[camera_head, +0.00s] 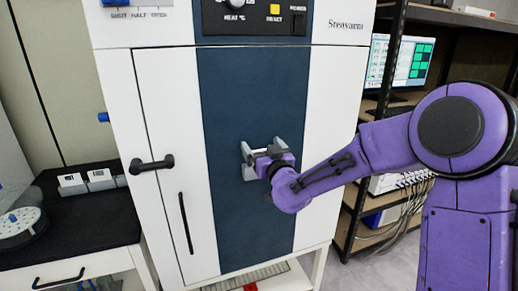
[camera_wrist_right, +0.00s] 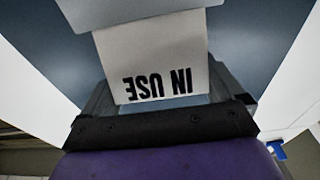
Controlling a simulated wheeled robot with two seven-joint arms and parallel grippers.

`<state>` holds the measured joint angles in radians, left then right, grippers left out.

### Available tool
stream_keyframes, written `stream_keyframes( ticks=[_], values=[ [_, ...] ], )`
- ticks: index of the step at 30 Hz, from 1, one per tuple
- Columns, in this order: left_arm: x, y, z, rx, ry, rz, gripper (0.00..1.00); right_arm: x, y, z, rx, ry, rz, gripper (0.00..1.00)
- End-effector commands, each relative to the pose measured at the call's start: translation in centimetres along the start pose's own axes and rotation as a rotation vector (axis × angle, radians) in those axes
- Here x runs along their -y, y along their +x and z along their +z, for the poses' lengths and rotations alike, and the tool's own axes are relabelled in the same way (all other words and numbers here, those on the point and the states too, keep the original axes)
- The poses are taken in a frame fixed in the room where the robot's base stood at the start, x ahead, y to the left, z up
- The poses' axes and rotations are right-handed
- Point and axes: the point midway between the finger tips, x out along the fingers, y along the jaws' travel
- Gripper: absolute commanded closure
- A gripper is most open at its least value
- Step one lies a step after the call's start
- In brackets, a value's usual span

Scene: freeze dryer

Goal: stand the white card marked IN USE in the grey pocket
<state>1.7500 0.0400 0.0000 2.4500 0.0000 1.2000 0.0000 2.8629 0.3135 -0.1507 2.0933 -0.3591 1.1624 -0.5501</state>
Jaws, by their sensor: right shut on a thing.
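The white card (camera_wrist_right: 155,60) marked IN USE is in the right wrist view, its lettering upside down there. My right gripper (camera_head: 264,153) is shut on it, in front of the dark blue panel of the freeze dryer. A light grey piece, which looks like the grey pocket (camera_wrist_right: 135,12), overlaps the card's far edge in the wrist view. How deep the card sits in it, or whether it only lies behind it in the picture, I cannot tell. In the head view the gripper mostly hides card and pocket. My left gripper is not in view.
The white freeze dryer (camera_head: 160,88) has a dark door handle (camera_head: 152,164) and a control panel on top. A black-topped bench (camera_head: 90,213) with small labelled blocks stands at left. A shelf rack (camera_head: 385,60) with a monitor (camera_head: 402,62) stands at right, behind my right arm.

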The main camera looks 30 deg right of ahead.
Motion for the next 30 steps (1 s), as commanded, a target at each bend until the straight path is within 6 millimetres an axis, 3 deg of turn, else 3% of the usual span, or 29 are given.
stream_keyframes(
  ticks=[7, 14, 15, 16, 30],
  values=[
    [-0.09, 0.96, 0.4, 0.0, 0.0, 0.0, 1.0, -0.02, 0.34, 1.31, 0.0, -0.001, 0.0, 0.49],
    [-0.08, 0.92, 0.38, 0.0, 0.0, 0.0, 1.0, -0.01, 0.43, 1.31, 0.0, 0.0, 0.0, 0.49],
    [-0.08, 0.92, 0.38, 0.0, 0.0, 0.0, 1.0, 0.0, 0.43, 1.3, 0.0, 0.0, -0.001, 0.02],
    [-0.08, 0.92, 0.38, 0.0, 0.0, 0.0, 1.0, 0.0, 0.43, 1.3, 0.0, 0.0, -0.001, 0.0],
    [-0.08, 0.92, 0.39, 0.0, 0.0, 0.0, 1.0, 0.08, 0.44, 1.3, 0.0, 0.0, -0.002, 0.0]
  ],
)
